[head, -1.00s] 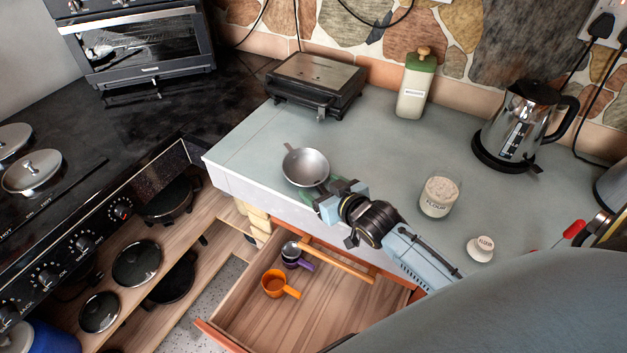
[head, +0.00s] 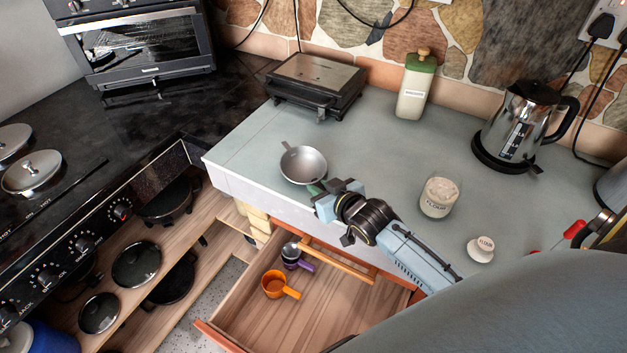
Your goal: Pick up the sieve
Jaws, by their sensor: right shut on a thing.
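The sieve (head: 303,165) is a round grey metal bowl with a small tab at its far rim. It is at the counter's front edge in the head view. My right gripper (head: 318,190) is at its near side, shut on the sieve at a green part that looks like its handle. The wrist hides most of that handle and the fingertips. I cannot tell whether the bowl touches the counter or is just above it. My left gripper is out of view.
A flour jar (head: 439,197) and its lid (head: 481,248) stand right of my arm. A kettle (head: 515,125), a bottle (head: 415,85) and a grill (head: 315,84) stand behind. Below, an open drawer (head: 330,310) holds an orange cup (head: 279,284). The counter's middle is clear.

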